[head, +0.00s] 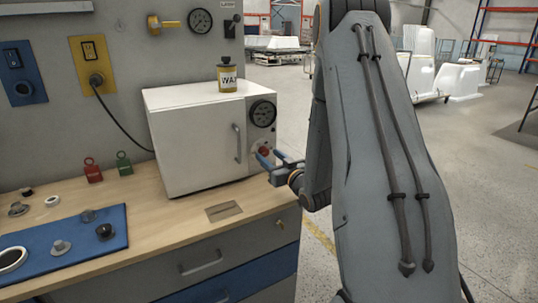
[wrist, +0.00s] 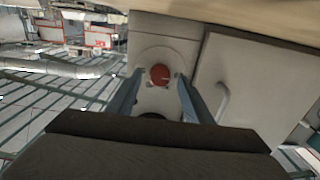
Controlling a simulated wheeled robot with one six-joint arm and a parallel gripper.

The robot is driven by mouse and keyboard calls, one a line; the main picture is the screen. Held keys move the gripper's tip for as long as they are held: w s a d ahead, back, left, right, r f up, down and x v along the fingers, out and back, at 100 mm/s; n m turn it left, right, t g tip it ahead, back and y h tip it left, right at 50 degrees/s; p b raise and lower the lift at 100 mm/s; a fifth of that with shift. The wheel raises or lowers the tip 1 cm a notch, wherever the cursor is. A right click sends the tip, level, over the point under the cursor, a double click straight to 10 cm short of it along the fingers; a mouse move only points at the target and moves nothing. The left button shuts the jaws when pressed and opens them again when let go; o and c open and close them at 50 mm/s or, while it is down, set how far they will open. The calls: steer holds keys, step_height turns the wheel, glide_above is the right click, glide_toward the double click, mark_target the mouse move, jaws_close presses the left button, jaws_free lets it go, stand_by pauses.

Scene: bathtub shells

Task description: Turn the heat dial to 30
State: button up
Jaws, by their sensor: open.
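A white oven (head: 195,138) stands on the bench, its door handle (head: 237,143) left of a control strip. A round red dial (head: 264,151) sits low on that strip, under a black-faced round gauge (head: 262,113) with pale marks. My gripper (head: 269,157) is at the front of the red dial, its blue-grey fingers spread. In the wrist view the red dial (wrist: 160,75) lies between the two open fingertips, with a gap on each side. I cannot read the dial's marks or its setting. The gauge is mostly hidden behind the gripper body there.
A yellow wax can (head: 227,76) stands on the oven. Red (head: 92,170) and green (head: 124,163) padlock-shaped items and a blue mat (head: 65,243) with small parts are to the left on the bench. Open floor (head: 470,180) lies to the right.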

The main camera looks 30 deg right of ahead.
steer(key=shift+w, duration=0.6)
steer(key=c, duration=1.1)
steer(key=shift+o, duration=0.2)
steer(key=shift+m, duration=0.3)
steer(key=m, duration=0.5)
steer(key=m+p, duration=0.1)
steer(key=m, duration=0.5)
